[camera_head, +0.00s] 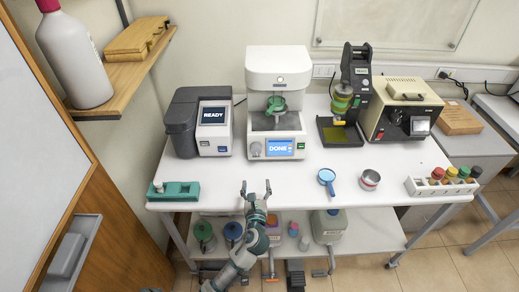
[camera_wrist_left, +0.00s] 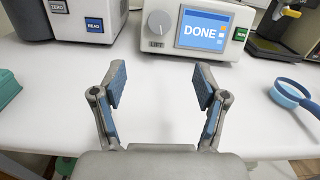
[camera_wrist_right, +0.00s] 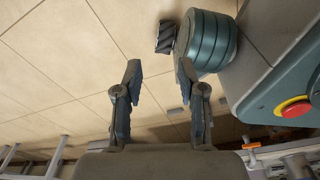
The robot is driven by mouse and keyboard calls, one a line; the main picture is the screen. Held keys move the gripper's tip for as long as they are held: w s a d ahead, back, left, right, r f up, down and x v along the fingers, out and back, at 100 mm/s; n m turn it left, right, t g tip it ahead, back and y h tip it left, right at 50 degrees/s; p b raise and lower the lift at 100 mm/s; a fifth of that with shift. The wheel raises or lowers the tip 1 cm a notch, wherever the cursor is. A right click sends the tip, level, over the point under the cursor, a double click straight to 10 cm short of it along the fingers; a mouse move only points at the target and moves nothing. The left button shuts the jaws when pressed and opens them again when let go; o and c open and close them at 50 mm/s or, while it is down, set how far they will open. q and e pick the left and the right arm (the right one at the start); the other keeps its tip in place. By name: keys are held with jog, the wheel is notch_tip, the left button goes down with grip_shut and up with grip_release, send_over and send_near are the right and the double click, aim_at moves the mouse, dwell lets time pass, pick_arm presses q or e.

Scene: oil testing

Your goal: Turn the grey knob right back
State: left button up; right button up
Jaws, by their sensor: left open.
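The grey knob (camera_head: 256,149) is on the lower left front of the white machine (camera_head: 279,66). In the left wrist view the knob (camera_wrist_left: 159,22) sits above the word LIFT, left of a blue screen (camera_wrist_left: 206,28) that reads DONE. My left gripper (camera_head: 256,187) is open and empty at the table's front edge, apart from the knob and in front of it. In the left wrist view its fingers (camera_wrist_left: 160,85) are spread, with the knob beyond them. My right gripper (camera_wrist_right: 156,80) shows only in its own wrist view, open and empty, above the tiled floor.
A green block (camera_head: 174,191) is at the left. The table before the knob is clear.

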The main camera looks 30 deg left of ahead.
pick_arm(q)
send_near(256, 152)
jog(key=x, duration=0.3)
jog(key=shift+w+d+b, duration=0.1)
jog(key=shift+w+b, duration=0.1)
jog(key=shift+b, duration=0.1)
jog(key=x, duration=0.6)
jog(key=shift+s+a+b, duration=0.15)
jog(key=shift+a+b, duration=0.05)
jog(key=shift+b, duration=0.15)
jog(key=shift+w+a+f, duration=0.1)
jog(key=shift+w+a, duration=0.3)
jog(key=shift+d, duration=0.35)
jog(key=c, duration=1.2)
jog(key=shift+o, duration=0.2)
pick_arm(e)
jog(key=w, duration=0.1)
jog(key=w+r, duration=0.1)
jog(key=w, duration=0.1)
jog(key=shift+w+a+r, duration=0.15)
jog(key=shift+a+r, duration=0.05)
